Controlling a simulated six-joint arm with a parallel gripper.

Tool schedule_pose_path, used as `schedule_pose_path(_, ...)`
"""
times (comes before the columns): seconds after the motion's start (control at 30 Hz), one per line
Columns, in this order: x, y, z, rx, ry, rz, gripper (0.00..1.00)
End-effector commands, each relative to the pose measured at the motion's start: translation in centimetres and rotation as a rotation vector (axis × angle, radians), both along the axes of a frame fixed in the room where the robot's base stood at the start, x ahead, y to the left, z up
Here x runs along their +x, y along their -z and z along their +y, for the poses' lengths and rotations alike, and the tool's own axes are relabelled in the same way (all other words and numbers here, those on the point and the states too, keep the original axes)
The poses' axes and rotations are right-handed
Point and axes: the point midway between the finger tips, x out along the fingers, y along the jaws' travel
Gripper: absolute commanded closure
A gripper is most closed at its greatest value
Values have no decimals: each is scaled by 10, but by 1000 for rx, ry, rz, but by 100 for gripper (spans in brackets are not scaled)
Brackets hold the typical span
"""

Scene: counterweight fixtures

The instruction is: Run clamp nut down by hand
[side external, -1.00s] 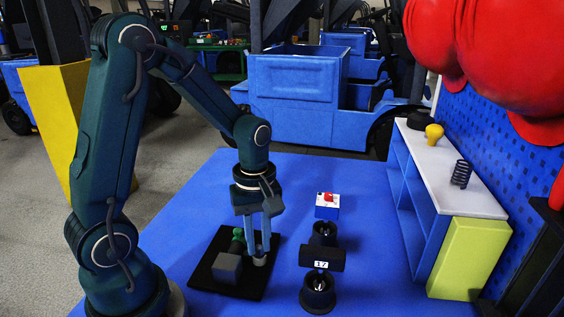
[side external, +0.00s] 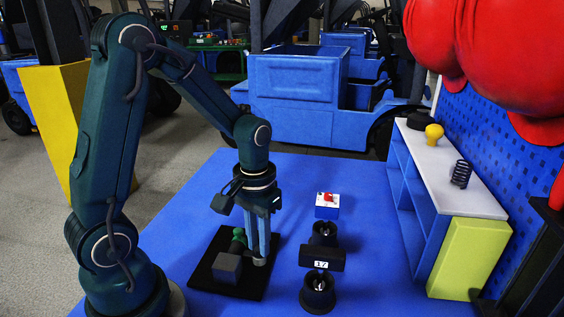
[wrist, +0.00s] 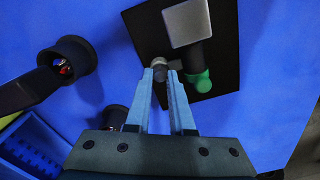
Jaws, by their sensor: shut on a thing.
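The clamp nut (side external: 260,261) is a small grey round piece low on the black base plate (side external: 226,289). My gripper (side external: 262,257) points straight down with its fingertips at the nut. In the wrist view the nut (wrist: 160,66) shows at the fingertips (wrist: 167,74), which are closed on it. A grey block (side external: 227,267) and a green knob (side external: 238,237) stand on the same plate, left of my fingers. The threads under the nut are hidden.
Right of the plate stand black cups with a "17" label (side external: 321,265) and a white-topped blue box with a red button (side external: 327,200). A shelf (side external: 445,185) holds a spring (side external: 461,174) and yellow knob (side external: 434,134). Blue surface between is free.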

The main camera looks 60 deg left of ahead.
Motion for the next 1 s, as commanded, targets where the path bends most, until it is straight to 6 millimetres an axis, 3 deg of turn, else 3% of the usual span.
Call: schedule_pose_path(1.0,-1,0,0,-2,935,4,100)
